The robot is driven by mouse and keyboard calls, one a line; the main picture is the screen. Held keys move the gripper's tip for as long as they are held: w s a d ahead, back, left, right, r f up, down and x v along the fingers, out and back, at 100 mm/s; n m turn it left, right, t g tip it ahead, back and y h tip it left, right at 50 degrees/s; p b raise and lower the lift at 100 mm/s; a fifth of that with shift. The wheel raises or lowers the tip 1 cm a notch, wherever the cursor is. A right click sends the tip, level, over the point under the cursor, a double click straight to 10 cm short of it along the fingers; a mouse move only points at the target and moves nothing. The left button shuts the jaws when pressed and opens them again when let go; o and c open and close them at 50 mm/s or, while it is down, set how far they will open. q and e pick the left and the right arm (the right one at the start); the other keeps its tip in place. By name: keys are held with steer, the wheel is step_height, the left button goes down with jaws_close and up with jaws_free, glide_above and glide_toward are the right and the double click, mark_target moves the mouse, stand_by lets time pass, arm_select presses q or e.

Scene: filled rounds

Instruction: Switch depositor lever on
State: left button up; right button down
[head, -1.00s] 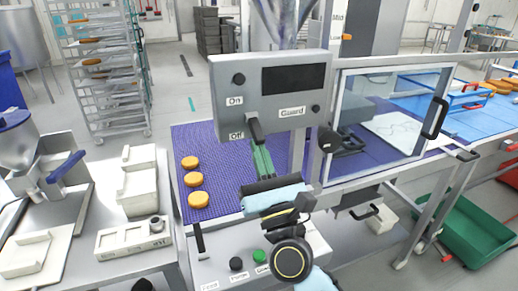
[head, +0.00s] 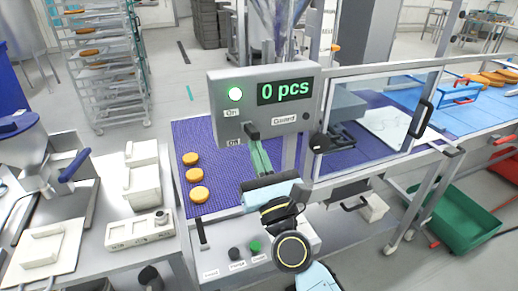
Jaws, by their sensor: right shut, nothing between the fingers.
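The depositor's grey control box (head: 300,140) has an On label (head: 232,113) above an Off label (head: 233,142). The dark lever (head: 250,129) sticks out beside these labels, partly hidden by my fingers. My right gripper (head: 256,146) is shut and empty, its fingertips close under the lever; I cannot tell whether they touch it. My left gripper is not in view.
A purple belt (head: 222,153) carries several orange rounds under the box. The clear guard (head: 375,100) with its black handle stands to the right. A panel with buttons (head: 254,247) is below my right arm. A green crate (head: 455,215) stands on the floor at right.

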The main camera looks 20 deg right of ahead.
steer(key=shift+s+r, duration=0.2)
steer(key=shift+r, duration=0.4)
steer(key=shift+f, duration=0.2)
steer(key=s+f+b, duration=0.2)
steer(key=s+b, duration=0.2)
steer(key=s, duration=0.7)
steer(key=shift+s, duration=0.2)
